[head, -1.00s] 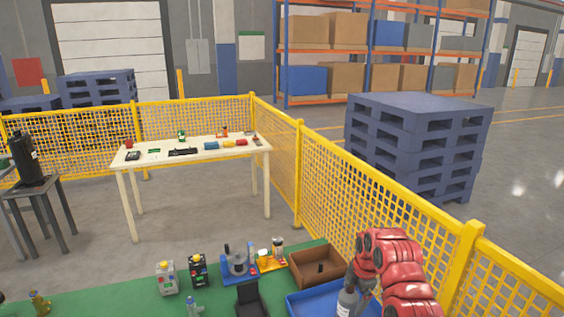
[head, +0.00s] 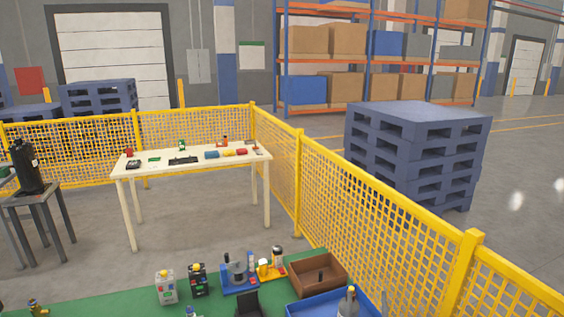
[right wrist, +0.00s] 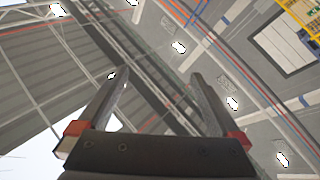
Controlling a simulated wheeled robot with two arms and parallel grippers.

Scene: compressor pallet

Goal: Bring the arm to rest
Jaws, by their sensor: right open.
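My right gripper (right wrist: 158,80) is open and empty in the right wrist view, its two dark fingers spread apart. Behind them are only the ceiling and upper walls of the hall. My left gripper is not in view.
A green-topped bench (head: 95,306) carries a blue tray (head: 306,307) with a grey bottle (head: 348,302), a brown box (head: 332,276) and several small devices. A yellow mesh fence (head: 385,225) runs along the right. A white table (head: 135,167) stands beyond clear floor.

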